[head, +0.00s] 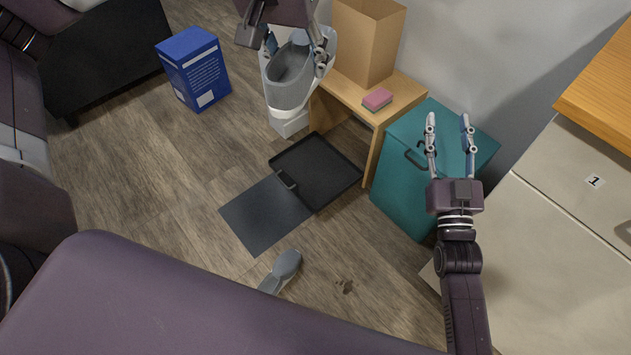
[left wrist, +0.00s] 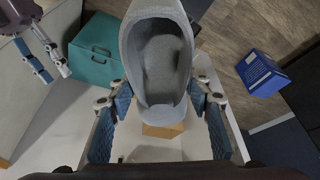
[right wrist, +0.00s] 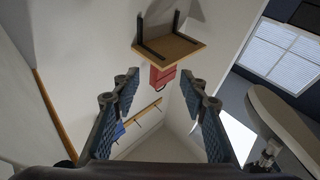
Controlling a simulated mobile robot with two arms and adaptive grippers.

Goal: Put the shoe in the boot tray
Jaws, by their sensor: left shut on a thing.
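My left gripper (head: 296,52) is shut on a grey shoe (head: 290,88), one finger at each side of its opening, and holds it above the floor near the wooden bench. The left wrist view shows the shoe (left wrist: 160,38) between the fingers with its opening towards the camera. The black boot tray (head: 322,172) lies on the floor, below the held shoe in the head picture. A second grey shoe (head: 286,266) lies on the floor near the bottom, partly hidden by my body. My right gripper (head: 449,130) is open and empty, in front of the teal chest (head: 400,178).
A dark flat mat (head: 262,218) adjoins the tray, with a small dark item (head: 287,180) at their border. The wooden bench (head: 400,98) bears a paper bag (head: 368,45) and a pink sponge (head: 378,99). A blue box (head: 195,68) stands left. Floor left of the tray is clear.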

